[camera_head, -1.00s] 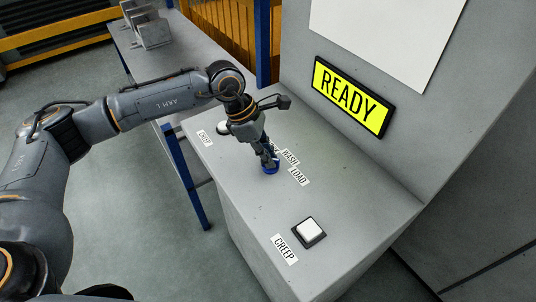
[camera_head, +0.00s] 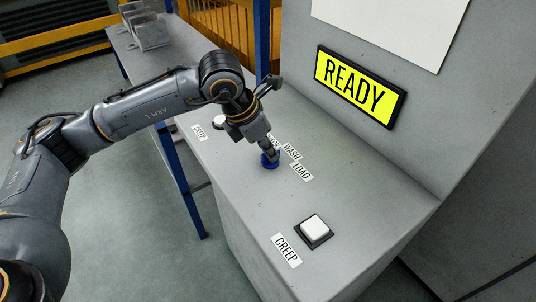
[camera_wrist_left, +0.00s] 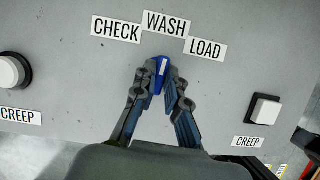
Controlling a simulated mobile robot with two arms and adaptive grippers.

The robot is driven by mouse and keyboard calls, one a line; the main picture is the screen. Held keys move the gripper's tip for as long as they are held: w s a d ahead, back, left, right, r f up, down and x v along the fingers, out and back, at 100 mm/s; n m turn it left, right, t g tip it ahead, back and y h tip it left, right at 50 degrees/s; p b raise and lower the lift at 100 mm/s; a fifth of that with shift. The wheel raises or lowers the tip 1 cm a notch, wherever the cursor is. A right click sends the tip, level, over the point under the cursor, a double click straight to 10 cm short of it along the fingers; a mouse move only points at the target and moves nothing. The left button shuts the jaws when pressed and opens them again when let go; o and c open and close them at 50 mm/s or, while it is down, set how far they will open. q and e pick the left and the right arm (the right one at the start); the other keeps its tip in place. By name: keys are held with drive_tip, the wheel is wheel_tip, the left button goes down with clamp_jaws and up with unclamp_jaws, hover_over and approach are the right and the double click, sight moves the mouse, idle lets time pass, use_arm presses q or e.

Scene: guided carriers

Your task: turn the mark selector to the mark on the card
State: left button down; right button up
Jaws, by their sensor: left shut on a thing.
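The mark selector is a blue knob (camera_head: 270,161) on the grey panel top. In the left wrist view the blue knob (camera_wrist_left: 158,72) carries a white line that points up and slightly right, toward the WASH label (camera_wrist_left: 166,24). The CHECK label (camera_wrist_left: 116,29) is left of it and the LOAD label (camera_wrist_left: 206,49) right. My left gripper (camera_head: 268,154) is over the knob, and in its wrist view the fingers (camera_wrist_left: 157,88) are closed on the knob's two sides. No card with a readable mark shows. My right gripper is not in view.
A white square button (camera_head: 314,228) with a CREEP label is at the near side; a round white button (camera_head: 220,122) is at the far left. A lit yellow READY sign (camera_head: 358,86) and a blank-looking white sheet (camera_head: 400,25) are on the upright face. A side table (camera_head: 180,52) stands behind.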

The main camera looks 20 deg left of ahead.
use_arm(q)
drive_tip(key=shift+n+b, duration=0.3)
drive_tip(key=shift+n, duration=0.1)
drive_tip(key=c, duration=1.4)
unclamp_jaws()
drive_tip(key=shift+r, duration=0.1)
drive_tip(key=v, duration=1.2)
drive_tip(key=shift+s+d, duration=0.1)
drive_tip(key=shift+d, duration=0.1)
